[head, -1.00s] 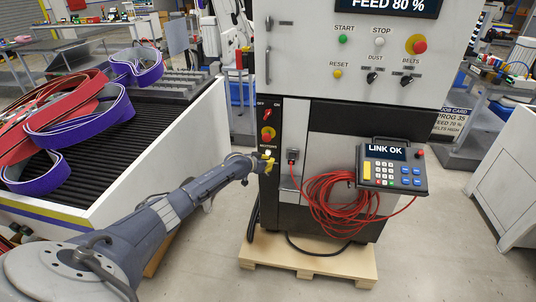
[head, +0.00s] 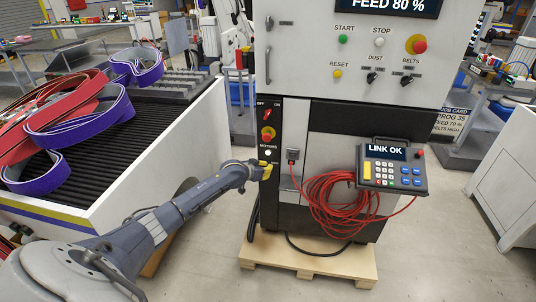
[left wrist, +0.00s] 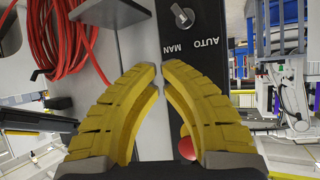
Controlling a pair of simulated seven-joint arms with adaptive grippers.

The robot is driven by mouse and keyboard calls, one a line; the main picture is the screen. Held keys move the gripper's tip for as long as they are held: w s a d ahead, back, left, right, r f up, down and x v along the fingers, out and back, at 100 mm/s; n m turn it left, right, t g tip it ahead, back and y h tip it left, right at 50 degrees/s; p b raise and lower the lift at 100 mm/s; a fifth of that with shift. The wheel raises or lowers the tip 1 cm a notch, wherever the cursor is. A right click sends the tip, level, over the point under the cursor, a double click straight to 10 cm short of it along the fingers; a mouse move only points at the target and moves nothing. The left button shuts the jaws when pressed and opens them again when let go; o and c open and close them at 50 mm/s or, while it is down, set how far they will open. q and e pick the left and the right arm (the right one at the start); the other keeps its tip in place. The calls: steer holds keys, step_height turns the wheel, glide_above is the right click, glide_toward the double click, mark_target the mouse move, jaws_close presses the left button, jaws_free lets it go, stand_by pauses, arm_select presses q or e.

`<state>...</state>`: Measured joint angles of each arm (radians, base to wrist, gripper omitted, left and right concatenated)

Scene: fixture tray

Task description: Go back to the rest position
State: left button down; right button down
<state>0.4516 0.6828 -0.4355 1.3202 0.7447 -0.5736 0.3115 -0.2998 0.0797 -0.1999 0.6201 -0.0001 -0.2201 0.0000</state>
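My left arm reaches in from the lower left in the head view. Its yellow-fingered left gripper (head: 267,170) is in front of the lower part of the black switch strip (head: 269,120) on the machine, just below the white MOTORS lamp (head: 268,153). In the left wrist view the two yellow fingers (left wrist: 160,68) curve together with their tips almost meeting and nothing held between them. A selector knob (left wrist: 182,16) marked AUTO and MAN shows beyond the tips. A red round part (left wrist: 187,147) is partly hidden behind one finger. My right gripper is not in view.
A grey machine (head: 330,130) stands on a wooden pallet (head: 310,262). A coiled red cable (head: 335,200) hangs beside a keypad pendant (head: 392,170) reading LINK OK. A conveyor (head: 110,135) with red and purple belts is at left.

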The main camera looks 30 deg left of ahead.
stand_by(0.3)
